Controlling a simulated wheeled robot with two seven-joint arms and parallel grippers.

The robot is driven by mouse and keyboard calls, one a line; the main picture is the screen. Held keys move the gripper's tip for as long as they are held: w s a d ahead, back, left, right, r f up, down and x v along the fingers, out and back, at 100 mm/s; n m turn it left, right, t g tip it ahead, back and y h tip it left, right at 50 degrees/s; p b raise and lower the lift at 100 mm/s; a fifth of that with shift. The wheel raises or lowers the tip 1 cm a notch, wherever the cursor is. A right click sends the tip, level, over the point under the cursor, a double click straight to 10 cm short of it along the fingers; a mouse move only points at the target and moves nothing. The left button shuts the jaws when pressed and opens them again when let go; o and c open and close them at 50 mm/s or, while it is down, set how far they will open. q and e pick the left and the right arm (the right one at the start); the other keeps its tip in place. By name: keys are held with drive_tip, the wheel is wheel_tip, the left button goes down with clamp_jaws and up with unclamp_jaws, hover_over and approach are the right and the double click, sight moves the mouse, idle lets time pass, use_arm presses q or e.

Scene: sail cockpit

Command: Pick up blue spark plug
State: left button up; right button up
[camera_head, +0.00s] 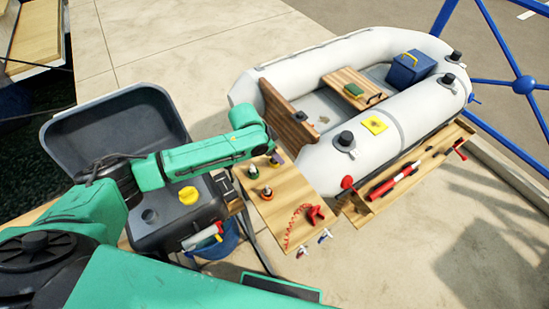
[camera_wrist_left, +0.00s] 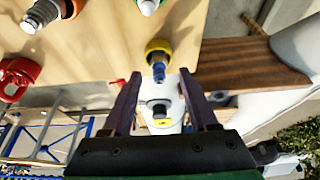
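The blue spark plug (camera_wrist_left: 158,71) shows in the left wrist view, with a yellow ring at its base, on the wooden board (camera_wrist_left: 105,45). My left gripper (camera_wrist_left: 157,82) is open. Its dark fingers stand on either side of the plug's blue end, with gaps showing; I see no contact. In the head view my left gripper (camera_head: 277,156) is over the far end of the board (camera_head: 290,205), and it and the arm largely hide the blue plug there. An orange-ringed plug (camera_head: 267,191) and a green-ringed plug (camera_head: 253,172) stand nearby. My right gripper is out of view.
A red coiled lanyard (camera_head: 305,214) lies on the board's near part. A white inflatable boat (camera_head: 380,125) lies close on the right, with a wooden tray of tools (camera_head: 405,180) along its side. A dark open case (camera_head: 115,130) stands on the left under my arm.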

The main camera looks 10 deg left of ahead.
use_arm(q)
clamp_jaws()
drive_tip(key=shift+r, duration=0.15)
